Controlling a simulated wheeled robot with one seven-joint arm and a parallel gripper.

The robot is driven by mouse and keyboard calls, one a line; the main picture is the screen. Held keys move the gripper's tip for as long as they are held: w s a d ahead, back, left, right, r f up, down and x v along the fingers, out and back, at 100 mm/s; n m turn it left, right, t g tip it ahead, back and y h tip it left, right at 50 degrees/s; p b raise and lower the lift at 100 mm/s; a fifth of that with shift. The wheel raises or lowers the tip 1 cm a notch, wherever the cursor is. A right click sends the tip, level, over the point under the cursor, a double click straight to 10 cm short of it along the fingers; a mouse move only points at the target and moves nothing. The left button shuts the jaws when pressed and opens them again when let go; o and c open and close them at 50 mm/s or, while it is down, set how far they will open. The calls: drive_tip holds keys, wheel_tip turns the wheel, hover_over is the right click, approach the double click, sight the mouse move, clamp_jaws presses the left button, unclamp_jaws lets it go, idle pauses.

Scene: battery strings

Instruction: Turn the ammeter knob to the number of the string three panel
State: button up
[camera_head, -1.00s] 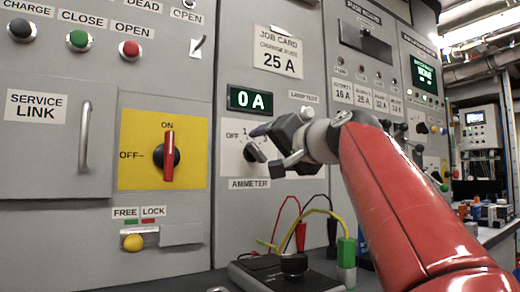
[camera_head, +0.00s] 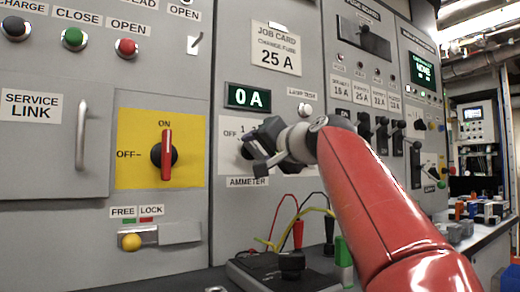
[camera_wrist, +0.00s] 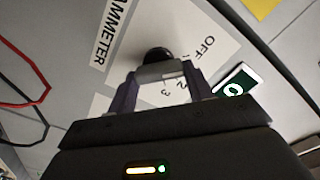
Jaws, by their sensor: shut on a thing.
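The ammeter plate (camera_head: 227,158) is a white dial plate with OFF and numbers, below a green-on-black display (camera_head: 248,97) reading 0 A. My gripper (camera_head: 258,149) is at the dial and hides most of the knob in the head view. In the wrist view, the dark ammeter knob (camera_wrist: 157,54) shows just beyond my gripper (camera_wrist: 161,73), whose fingers are shut on its grey bar. OFF, 2 and 3 are readable beside it; the exact pointer setting is unclear. No string three label is readable.
A red rotary switch (camera_head: 167,155) on a yellow plate stands left, at ON. A job card (camera_head: 277,48) reads 25 A. A black test box (camera_head: 285,272) with red, yellow and black leads sits below the dial. Black fuse handles (camera_head: 382,135) line the panel at right.

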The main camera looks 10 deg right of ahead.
drive_tip(key=shift+m, duration=0.3)
drive_tip(key=m+p, duration=0.4)
drive_tip(key=m, duration=0.4)
drive_tip(key=shift+d+f+m+p, duration=0.1)
drive_tip(key=shift+m+p, duration=0.2)
drive_tip(key=shift+m, duration=0.1)
drive_tip(key=m+p, duration=0.3)
drive_tip(key=m, duration=0.3)
drive_tip(key=shift+f+p, duration=0.15)
drive_tip(key=shift+p, duration=0.15)
drive_tip(key=shift+f+m+p, duration=0.15)
drive_tip(key=shift+m+p, duration=0.5)
drive_tip(key=shift+m, duration=0.55)
drive_tip(key=shift+f, duration=0.1)
drive_tip(key=o, duration=1)
drive_tip(key=shift+s, duration=0.1)
